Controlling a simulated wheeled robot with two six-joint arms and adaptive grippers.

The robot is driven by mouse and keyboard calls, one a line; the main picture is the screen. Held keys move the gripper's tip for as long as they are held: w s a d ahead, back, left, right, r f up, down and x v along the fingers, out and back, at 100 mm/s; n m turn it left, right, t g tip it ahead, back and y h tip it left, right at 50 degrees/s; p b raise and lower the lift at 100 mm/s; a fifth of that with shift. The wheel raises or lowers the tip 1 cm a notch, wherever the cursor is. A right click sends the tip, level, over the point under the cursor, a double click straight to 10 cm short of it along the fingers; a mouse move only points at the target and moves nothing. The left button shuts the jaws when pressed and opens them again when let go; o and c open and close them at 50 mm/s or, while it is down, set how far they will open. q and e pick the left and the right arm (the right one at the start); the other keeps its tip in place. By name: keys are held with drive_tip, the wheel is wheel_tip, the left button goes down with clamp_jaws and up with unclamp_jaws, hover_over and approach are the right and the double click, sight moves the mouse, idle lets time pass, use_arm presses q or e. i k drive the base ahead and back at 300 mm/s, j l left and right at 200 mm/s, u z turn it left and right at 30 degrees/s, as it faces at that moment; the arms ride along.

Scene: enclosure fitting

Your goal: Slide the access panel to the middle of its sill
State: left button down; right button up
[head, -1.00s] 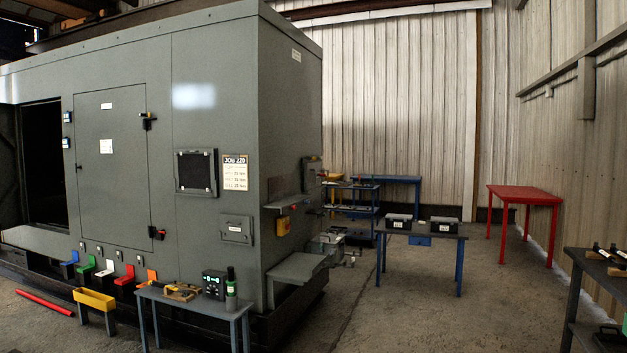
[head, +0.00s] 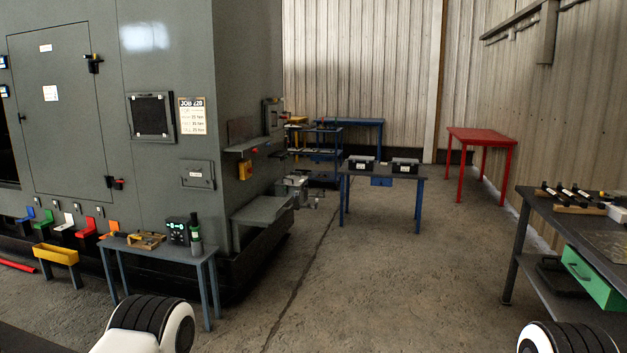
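The grey enclosure (head: 150,60) fills the left of the head view. On its end wall a dark upright plate (head: 241,130) stands at the back left of a narrow grey ledge (head: 258,143). This may be the access panel on its sill, but I cannot tell for sure at this distance. A small grey hatch with a handle (head: 197,174) is on the enclosure's front face. Neither of my grippers is in view.
A low bench (head: 150,252) with tools stands before the enclosure. A grey step (head: 263,209) juts from its end wall. A dark-topped table (head: 385,170) with two black boxes, a red table (head: 482,136) and a dark workbench (head: 575,235) stand further right. The middle floor is clear.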

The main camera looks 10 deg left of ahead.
sight(273, 123)
drive_tip(key=i, duration=2.85)
